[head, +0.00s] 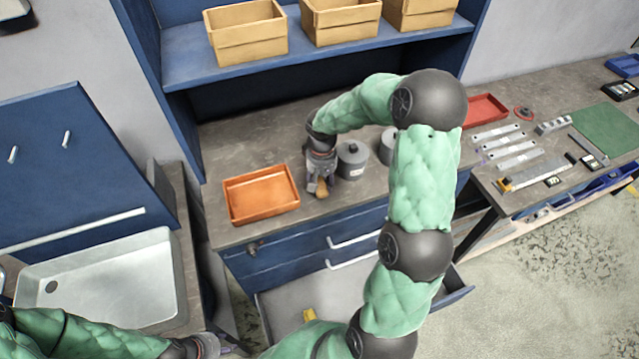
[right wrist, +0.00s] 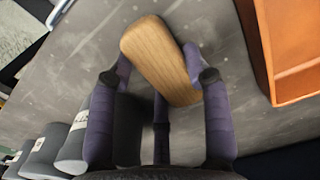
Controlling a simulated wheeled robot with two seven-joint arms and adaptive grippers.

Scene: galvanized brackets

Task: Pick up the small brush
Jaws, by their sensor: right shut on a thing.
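The small brush shows as a tan wooden block (right wrist: 158,55) in the right wrist view, between the purple-grey fingers of my right gripper (right wrist: 160,85). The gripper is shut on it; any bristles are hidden. In the head view my right gripper (head: 320,184) points down at the grey worktop, with a bit of the tan brush (head: 322,188) at its tips. I cannot tell whether the brush touches the worktop. My left gripper (head: 212,346) is low at the bottom edge of the head view, far from the brush, and its fingers are not clear.
An orange tray (head: 232,211) lies left of my right gripper. Grey lidded canisters (head: 352,162) stand close on its right. Below, a drawer (head: 275,309) is open with a yellow object (head: 310,315) in it. A sink (head: 130,275) is at the left.

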